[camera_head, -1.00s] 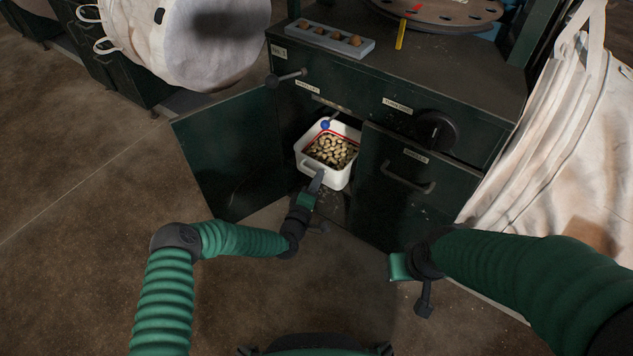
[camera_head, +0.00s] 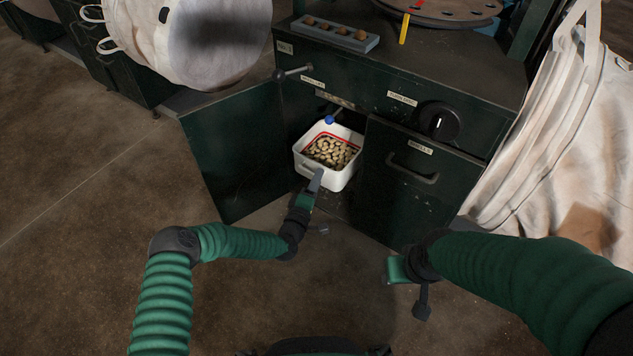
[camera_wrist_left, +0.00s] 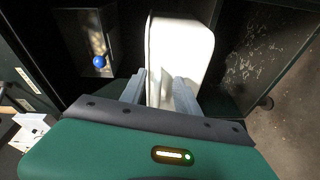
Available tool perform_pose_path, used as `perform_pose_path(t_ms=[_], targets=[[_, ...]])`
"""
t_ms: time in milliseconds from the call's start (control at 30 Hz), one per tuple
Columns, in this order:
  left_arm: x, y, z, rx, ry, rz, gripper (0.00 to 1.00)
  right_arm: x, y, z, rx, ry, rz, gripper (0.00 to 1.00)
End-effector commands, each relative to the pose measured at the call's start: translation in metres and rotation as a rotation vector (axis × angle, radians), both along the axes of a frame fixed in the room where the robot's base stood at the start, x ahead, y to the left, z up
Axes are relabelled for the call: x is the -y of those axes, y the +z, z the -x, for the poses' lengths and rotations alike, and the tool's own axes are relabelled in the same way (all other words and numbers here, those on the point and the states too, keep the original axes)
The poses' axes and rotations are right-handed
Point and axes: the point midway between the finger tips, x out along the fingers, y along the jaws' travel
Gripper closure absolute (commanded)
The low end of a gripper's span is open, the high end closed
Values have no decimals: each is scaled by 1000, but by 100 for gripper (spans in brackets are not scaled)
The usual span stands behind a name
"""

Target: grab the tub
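The white tub (camera_head: 349,178), filled with pale rounded pieces, stands at the open front of the dark green cabinet's lower compartment. My left gripper (camera_head: 318,178) is at the tub's near side. In the left wrist view, its two fingers (camera_wrist_left: 159,92) have the white tub wall (camera_wrist_left: 180,50) between them, and it appears shut on that wall. The exact contact is hard to see. My right gripper (camera_head: 408,285) hangs apart from the tub, before the cabinet at lower right; its fingers are not clear.
An open cabinet door (camera_head: 235,155) stands left of the tub; a closed front with a handle (camera_head: 412,172) is on the right. A blue ball-ended lever (camera_head: 329,119) is just above the tub. Large pale bags hang at both sides. The floor in front is clear.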

Motion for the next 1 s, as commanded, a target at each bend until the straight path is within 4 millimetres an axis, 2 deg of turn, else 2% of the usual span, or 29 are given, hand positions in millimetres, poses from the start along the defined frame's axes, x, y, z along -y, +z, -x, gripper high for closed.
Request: perform_pose_path(t_ms=[167, 267, 367, 800, 1000], targets=[[-1, 1, 1, 0, 0, 0, 62, 0, 2, 0, 0, 0, 0, 52], [-5, 3, 10, -2, 0, 0, 62, 0, 10, 0, 0, 0, 0, 52], [-11, 7, 27, -4, 0, 1, 62, 0, 23, 0, 0, 0, 0, 52], [-53, 8, 126, -4, 1, 2, 62, 0, 74, 0, 0, 0, 0, 52], [-64, 5, 152, -3, 1, 0, 62, 0, 82, 0, 0, 0, 0, 52]])
